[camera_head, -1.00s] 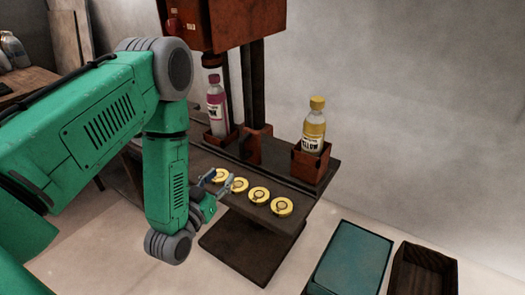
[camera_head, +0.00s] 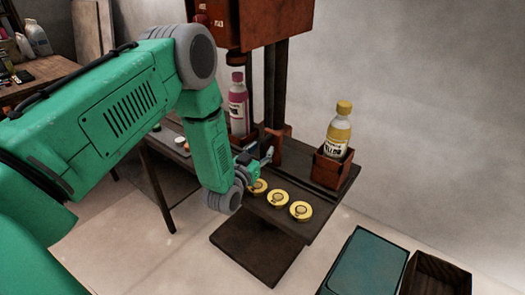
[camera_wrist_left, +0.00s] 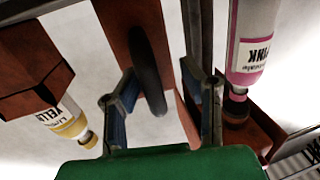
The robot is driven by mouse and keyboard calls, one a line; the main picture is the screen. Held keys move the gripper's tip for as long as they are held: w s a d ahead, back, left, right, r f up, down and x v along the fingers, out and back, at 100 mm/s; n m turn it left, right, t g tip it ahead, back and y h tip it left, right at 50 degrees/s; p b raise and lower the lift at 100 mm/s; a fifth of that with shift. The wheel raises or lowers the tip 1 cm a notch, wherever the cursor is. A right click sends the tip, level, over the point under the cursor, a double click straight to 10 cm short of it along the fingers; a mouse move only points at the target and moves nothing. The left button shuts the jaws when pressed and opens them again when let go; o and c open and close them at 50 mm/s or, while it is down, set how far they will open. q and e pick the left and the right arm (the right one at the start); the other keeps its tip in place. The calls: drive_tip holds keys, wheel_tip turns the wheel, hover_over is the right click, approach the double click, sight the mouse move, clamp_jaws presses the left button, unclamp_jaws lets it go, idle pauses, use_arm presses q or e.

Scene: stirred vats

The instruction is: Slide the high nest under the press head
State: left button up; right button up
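The press has a red-brown head (camera_head: 245,22) above dark columns. A red-brown nest with a pink bottle (camera_head: 238,105) stands below the head, at the left of the dark bed. Another red-brown nest (camera_head: 332,168) holds a yellow bottle (camera_head: 339,128) at the bed's right end. I cannot tell which is the high nest. A red-brown upright block (camera_head: 277,148) stands between them. My left gripper (camera_head: 262,158) is at this block's front. In the left wrist view its fingers (camera_wrist_left: 158,88) are apart, with a dark oval part (camera_wrist_left: 147,72) beyond and between them. My right gripper is not in view.
Three yellow discs (camera_head: 279,198) lie along the front of the bed. A teal-topped box (camera_head: 362,268) and a dark open crate (camera_head: 437,278) are at the lower right. A side table with bottles (camera_head: 38,68) stands at the far left.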

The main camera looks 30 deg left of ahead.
use_arm(q)
drive_tip(key=shift+a, duration=0.2)
drive_tip(key=shift+s, duration=0.1)
drive_tip(key=shift+c, duration=0.8)
drive_tip(key=shift+d+r, duration=0.1)
drive_tip(key=shift+d, duration=0.15)
clamp_jaws()
drive_tip(key=shift+d+r, duration=0.1)
drive_tip(key=shift+d, duration=0.5)
drive_tip(key=shift+a, duration=0.5)
drive_tip(key=w+a+b, duration=0.2)
drive_tip(key=a+b, duration=0.5)
drive_tip(key=a, duration=2.9)
drive_tip(key=shift+w+b, duration=0.35)
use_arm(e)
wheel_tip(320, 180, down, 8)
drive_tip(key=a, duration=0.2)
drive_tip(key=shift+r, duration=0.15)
use_arm(q)
drive_tip(key=shift+r, duration=0.15)
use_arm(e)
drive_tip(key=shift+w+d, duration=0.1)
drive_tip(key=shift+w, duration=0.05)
